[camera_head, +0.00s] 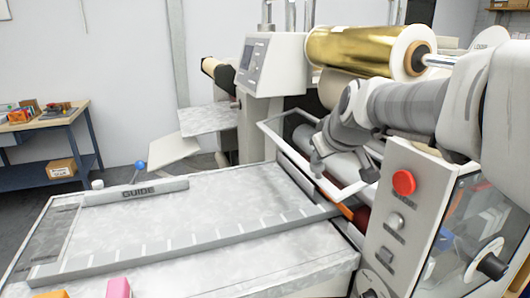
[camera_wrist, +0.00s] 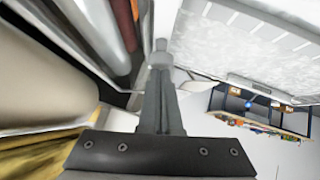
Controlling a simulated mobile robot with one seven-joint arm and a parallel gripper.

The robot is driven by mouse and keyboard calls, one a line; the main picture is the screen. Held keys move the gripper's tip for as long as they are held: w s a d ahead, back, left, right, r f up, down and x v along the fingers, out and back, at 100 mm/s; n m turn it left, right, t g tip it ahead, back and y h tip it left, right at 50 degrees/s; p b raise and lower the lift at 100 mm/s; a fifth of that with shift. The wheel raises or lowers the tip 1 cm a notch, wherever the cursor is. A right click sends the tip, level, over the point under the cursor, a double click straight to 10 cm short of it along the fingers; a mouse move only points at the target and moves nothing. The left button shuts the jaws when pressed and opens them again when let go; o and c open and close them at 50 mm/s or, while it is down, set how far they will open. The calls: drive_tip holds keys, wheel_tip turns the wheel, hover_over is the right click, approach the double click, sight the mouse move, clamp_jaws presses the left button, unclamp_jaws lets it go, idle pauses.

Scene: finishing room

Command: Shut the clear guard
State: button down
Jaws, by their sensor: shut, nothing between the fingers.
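The clear guard (camera_head: 292,163) is a see-through panel in a pale frame at the machine's roller opening. It sits tilted, its front edge standing out over the inner end of the bed. My gripper (camera_head: 318,168) is over the guard's frame, near its middle, pointing down. In the wrist view the fingers of my gripper (camera_wrist: 160,48) are together with nothing between them. I cannot tell whether the fingertips touch the guard. My arm hides the guard's upper right part.
The flat bed (camera_head: 190,225) carries a GUIDE bar (camera_head: 135,193). A gold foil roll (camera_head: 360,48) is above the rollers. A control panel with a red button (camera_head: 404,182) stands close on the right. A blue table (camera_head: 50,145) is at far left.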

wheel_tip(320, 180, down, 12)
drive_tip(key=d+n+t+h+b, duration=0.1)
drive_tip(key=d+h+b, duration=0.1)
drive_tip(key=b, duration=0.9)
drive_tip(key=shift+w, duration=0.3)
drive_tip(key=shift+r, duration=0.1)
